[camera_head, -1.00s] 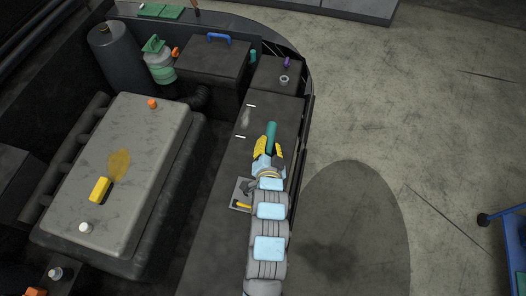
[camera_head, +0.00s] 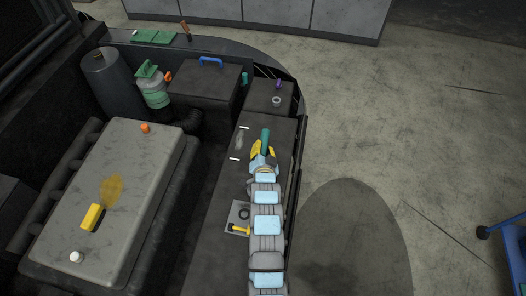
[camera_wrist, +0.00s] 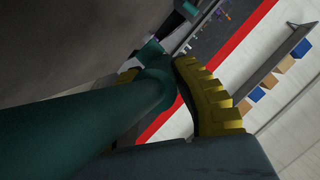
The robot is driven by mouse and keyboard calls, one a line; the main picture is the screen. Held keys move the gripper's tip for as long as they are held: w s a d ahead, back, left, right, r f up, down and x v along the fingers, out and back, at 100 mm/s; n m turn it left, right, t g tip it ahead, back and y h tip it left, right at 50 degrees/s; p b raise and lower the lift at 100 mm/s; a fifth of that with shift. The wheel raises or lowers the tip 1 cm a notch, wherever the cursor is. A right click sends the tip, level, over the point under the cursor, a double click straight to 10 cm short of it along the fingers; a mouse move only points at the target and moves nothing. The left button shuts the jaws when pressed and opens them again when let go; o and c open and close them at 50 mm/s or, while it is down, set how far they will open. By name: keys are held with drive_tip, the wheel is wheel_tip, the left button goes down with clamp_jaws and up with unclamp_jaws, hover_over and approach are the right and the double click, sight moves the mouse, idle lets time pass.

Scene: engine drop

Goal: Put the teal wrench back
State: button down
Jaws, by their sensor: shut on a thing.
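The teal wrench (camera_head: 265,139) is held in my gripper (camera_head: 263,152) above the dark ledge on the right side of the engine bay. In the head view its teal end sticks up past the yellow fingers. In the wrist view the wrench (camera_wrist: 90,128) runs from the lower left to its head near the fingers. My gripper (camera_wrist: 165,85) is shut on it; one yellow finger shows clearly and the other is mostly hidden behind the wrench.
The ledge (camera_head: 215,215) carries two white marks and a small grey tray (camera_head: 235,222) with a yellow-handled tool beside my arm. The engine cover (camera_head: 140,190) with a yellow block (camera_head: 91,217) is at left. A blue-handled box (camera_head: 205,85) stands behind.

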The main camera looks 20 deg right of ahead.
sight(263, 152)
drive_tip(key=shift+w+d+f, duration=0.25)
drive_tip(key=shift+w+f, duration=0.35)
drive_tip(key=shift+f, duration=0.2)
wheel_tip(263, 152, down, 2)
drive_tip(key=shift+w+d+f, duration=0.1)
drive_tip(key=shift+w, duration=0.05)
drive_tip(key=shift+f, duration=0.4)
drive_tip(key=c, duration=0.9)
unclamp_jaws()
drive_tip(key=shift+f, duration=0.2)
drive_tip(key=v, duration=1.7)
drive_tip(key=shift+s+d+r+p, duration=0.1)
drive_tip(key=shift+s+r+p, duration=0.1)
drive_tip(key=shift+r+p, duration=0.1)
